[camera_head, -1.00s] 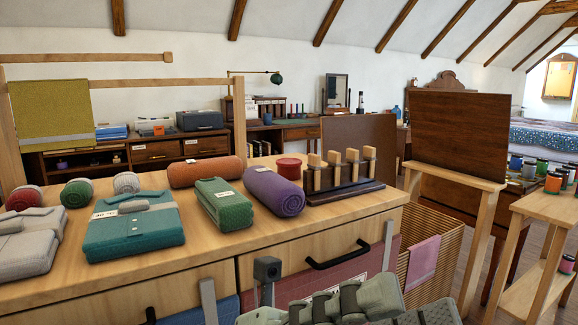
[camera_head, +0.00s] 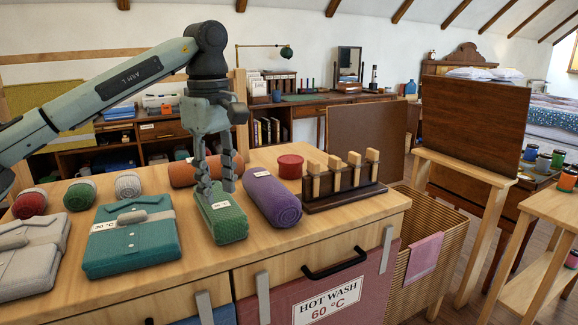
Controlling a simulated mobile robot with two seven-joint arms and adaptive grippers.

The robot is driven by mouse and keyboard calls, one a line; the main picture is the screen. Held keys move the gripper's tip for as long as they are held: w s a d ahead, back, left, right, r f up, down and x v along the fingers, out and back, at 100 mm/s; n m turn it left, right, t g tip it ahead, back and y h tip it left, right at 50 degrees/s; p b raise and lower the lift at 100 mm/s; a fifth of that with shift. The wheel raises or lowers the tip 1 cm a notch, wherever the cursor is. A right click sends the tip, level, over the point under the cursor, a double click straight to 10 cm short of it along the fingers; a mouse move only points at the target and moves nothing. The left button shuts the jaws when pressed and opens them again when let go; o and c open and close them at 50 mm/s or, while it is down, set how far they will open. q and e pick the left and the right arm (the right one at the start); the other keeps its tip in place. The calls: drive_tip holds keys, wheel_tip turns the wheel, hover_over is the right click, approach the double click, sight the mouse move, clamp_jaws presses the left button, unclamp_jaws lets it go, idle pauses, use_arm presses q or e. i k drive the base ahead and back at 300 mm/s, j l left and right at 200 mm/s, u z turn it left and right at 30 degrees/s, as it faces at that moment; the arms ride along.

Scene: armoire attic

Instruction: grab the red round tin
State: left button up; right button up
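The red round tin (camera_head: 290,166) stands on the wooden dresser top, behind the purple rolled towel and left of the rack of wooden pegs. My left gripper (camera_head: 216,188) points down over the green rolled towel (camera_head: 223,219), to the left of the tin and apart from it. Its two fingers are spread with a gap between them, and nothing shows held there. I cannot tell whether the fingertips touch the green towel. My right gripper is not in view.
The purple roll (camera_head: 271,198) lies between my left gripper and the front of the tin. The peg rack (camera_head: 343,190) stands close on the tin's right. An orange roll (camera_head: 180,174) lies behind the gripper. A folded teal shirt (camera_head: 132,240) lies to the left.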

sight(284, 172)
drive_tip(key=i+l+u, duration=0.25)
drive_tip(key=l, duration=0.35)
drive_tip(key=i+l+u, duration=0.25)
drive_tip(key=i+l, duration=0.15)
drive_tip(key=l, duration=0.3)
drive_tip(key=i+l+u, duration=0.15)
drive_tip(key=l, duration=0.2)
drive_tip(key=i+l+u, duration=0.1)
drive_tip(key=l, duration=0.3)
drive_tip(key=i+l+u, duration=0.15)
drive_tip(key=l, duration=0.2)
drive_tip(key=k, duration=0.05)
